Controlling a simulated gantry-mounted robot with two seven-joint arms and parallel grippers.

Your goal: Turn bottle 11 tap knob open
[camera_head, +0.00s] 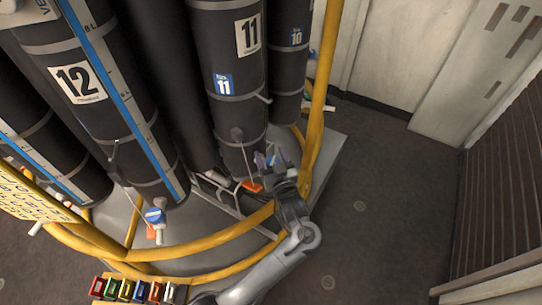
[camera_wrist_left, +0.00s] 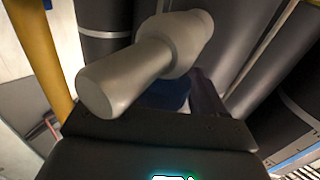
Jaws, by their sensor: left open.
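Bottle 11 (camera_head: 228,60) is a tall dark cylinder with a white "11" label and a small blue "11" label. An orange piece (camera_head: 252,185) shows at its lower end, beside my left gripper (camera_head: 272,160). My left gripper is open, close to the bottle's lower end and inside the yellow rail. In the left wrist view a grey rounded cylinder (camera_wrist_left: 130,72) crosses just in front of the gripper, with a dark blue part (camera_wrist_left: 165,95) behind it. I cannot tell whether the fingers touch anything. The knob's turn position is unclear. My right gripper is not in view.
Bottle 12 (camera_head: 110,100) stands to the left, with a blue and orange tap (camera_head: 155,216) below it. Bottle 10 (camera_head: 290,60) is at the right. Yellow rails (camera_head: 180,250) curve around the rosette. Colored blocks (camera_head: 130,290) sit at the bottom. Floor at right is clear.

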